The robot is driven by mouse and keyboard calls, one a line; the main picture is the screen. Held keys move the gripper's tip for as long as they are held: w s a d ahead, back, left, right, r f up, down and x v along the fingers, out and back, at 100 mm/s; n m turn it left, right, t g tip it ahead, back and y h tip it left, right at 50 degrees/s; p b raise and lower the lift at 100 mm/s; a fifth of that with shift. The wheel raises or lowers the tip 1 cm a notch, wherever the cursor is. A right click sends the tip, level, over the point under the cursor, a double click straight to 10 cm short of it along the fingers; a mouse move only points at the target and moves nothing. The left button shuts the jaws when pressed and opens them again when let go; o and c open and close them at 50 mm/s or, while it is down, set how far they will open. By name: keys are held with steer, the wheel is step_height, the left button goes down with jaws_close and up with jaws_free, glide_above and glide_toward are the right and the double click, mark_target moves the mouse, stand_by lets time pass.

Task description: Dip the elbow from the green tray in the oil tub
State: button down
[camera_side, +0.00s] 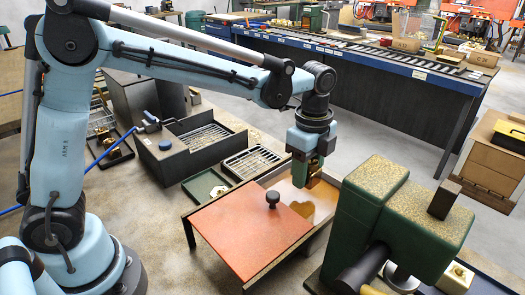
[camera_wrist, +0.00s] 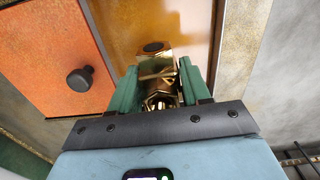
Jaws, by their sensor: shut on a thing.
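My gripper (camera_side: 308,178) is shut on the brass elbow (camera_wrist: 158,72), which sits between the green fingers (camera_wrist: 156,85) in the wrist view. In the side view the elbow is small and mostly hidden by the fingers. It is over the uncovered part of the oil tub, where amber oil (camera_side: 318,204) shows; the oil also shows in the wrist view (camera_wrist: 190,22). I cannot tell whether the elbow touches the oil. An orange lid (camera_side: 240,228) with a black knob covers the left part of the tub.
A green machine (camera_side: 400,215) stands close on the right of the tub. A dark box with a grate (camera_side: 200,140) and a rack (camera_side: 252,161) lie behind and left. A long blue-edged bench (camera_side: 350,75) runs along the back. Open floor lies between.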

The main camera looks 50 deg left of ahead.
steer(key=shift+r, duration=0.15)
steer(key=shift+r, duration=1.9)
